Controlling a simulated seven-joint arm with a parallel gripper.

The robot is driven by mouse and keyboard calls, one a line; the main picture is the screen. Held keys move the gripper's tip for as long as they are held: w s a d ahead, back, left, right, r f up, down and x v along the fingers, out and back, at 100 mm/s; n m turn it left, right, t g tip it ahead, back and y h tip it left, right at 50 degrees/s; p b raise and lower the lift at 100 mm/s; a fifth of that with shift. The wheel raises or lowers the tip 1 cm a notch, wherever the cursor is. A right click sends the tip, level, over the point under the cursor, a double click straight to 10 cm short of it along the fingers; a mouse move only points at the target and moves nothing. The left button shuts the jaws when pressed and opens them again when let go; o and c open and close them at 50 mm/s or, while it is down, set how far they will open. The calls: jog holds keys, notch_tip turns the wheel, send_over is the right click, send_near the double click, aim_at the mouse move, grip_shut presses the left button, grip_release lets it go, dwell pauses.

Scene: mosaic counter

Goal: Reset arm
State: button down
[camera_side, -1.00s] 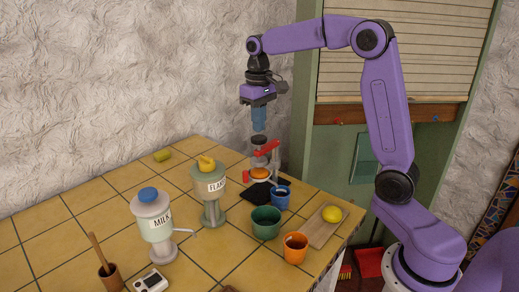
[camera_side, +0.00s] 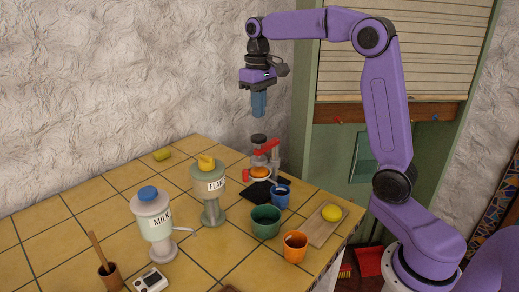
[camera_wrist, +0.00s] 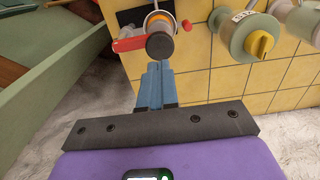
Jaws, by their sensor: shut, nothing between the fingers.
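My gripper (camera_side: 258,104) has blue fingers and hangs pointing down in the side view, in the air above the far corner of the counter. Its fingers are together with nothing between them. In the wrist view the closed blue fingers (camera_wrist: 157,68) show below the dark round top of the press-like device. That device (camera_side: 259,139), with a dark top and red lever, stands on the counter below my gripper, clear of it. An orange disc (camera_side: 260,171) sits low in the device.
On the tiled counter (camera_side: 105,200) stand a milk dispenser (camera_side: 155,220), a flakes dispenser (camera_side: 209,186), a green cup (camera_side: 265,221), a blue cup (camera_side: 280,196), an orange cup (camera_side: 295,246) and a board with a lemon (camera_side: 332,212). Air around my gripper is clear.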

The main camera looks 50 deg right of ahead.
jog(key=s+a+f+n, duration=0.2)
jog(key=s+a+n, duration=0.1)
jog(key=s+a, duration=0.35)
jog(key=s+a+f+n, duration=0.3)
jog(key=s+a, duration=0.2)
jog(key=s, duration=0.2)
jog(key=s+f+n, duration=0.3)
jog(key=s, duration=0.6)
jog(key=s+d+f+n, duration=0.1)
jog(key=s+f+n, duration=0.2)
jog(key=s, duration=0.6)
jog(key=shift+s+f+n, duration=0.3)
jog(key=shift+s+f, duration=0.05)
jog(key=shift+f, duration=0.25)
